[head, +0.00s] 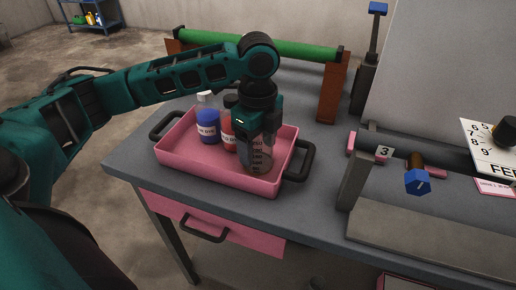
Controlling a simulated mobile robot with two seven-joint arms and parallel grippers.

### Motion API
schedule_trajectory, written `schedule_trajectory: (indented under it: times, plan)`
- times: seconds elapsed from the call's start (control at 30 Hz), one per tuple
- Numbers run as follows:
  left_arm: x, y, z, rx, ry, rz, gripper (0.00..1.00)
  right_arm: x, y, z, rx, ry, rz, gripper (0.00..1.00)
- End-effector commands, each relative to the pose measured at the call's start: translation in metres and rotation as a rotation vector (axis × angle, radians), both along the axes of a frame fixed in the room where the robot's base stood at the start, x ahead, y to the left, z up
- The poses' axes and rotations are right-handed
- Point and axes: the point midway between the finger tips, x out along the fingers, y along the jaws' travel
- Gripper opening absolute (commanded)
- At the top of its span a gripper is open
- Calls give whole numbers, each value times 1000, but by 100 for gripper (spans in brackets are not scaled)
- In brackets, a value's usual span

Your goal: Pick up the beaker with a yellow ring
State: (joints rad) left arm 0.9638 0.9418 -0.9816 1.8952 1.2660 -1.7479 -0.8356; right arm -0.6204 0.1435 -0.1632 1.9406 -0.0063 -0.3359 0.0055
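A clear beaker (262,161) with dark graduation marks stands in the front right corner of a pink tray (215,179) on the grey table. I cannot make out a yellow ring on it. My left gripper (258,142) points down over the beaker, with its fingers at the upper part of the glass. The wrist and fingers hide the beaker's rim. I cannot tell if the fingers are closed on it. My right gripper is not in view.
A blue dye bottle (208,126) and a red dye bottle (229,136) stand in the tray, left of the beaker. The tray has black handles. A green roller (285,49) on wooden supports lies behind. A metal machine (430,210) with a blue knob (417,182) stands right.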

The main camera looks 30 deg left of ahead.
Motion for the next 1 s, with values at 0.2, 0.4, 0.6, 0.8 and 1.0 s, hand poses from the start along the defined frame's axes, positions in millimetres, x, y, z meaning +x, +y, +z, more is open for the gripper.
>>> schedule_trajectory:
  times: [0.2,0.4,0.6,0.8,1.0]
  plan:
    - [0,0,0,0,0,0,47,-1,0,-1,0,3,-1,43]
    - [0,0,0,0,0,-1,39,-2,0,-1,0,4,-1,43]
    - [0,0,4,-1,-1,-1,39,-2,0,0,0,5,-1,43]
    - [1,0,26,0,-4,-2,39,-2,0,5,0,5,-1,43]
    - [2,-1,77,-3,-8,-1,39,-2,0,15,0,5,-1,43]
